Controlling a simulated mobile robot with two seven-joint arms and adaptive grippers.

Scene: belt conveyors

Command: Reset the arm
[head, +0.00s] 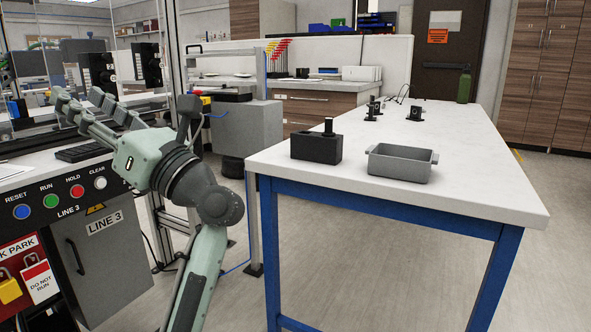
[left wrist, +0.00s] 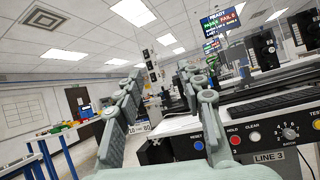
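My left arm (head: 205,195) rises from the bottom of the head view and bends toward the upper left. Its grey-green gripper (head: 78,106) is raised above the Line 3 console, left of the table. In the left wrist view, the two fingers of the gripper (left wrist: 162,78) stand apart with nothing between them, so it is open and empty. The blue RESET button (head: 22,212) is on the console front, lower left of the gripper and apart from it; it also shows in the left wrist view (left wrist: 198,146). My right gripper is in neither view.
A white-topped table (head: 470,165) with blue legs stands to the right. It bears a black block holder (head: 316,148), a grey tray (head: 400,163), small black parts and a green bottle (head: 464,87). Glass guarding and metal posts stand close behind my left arm. Floor shows between console and table.

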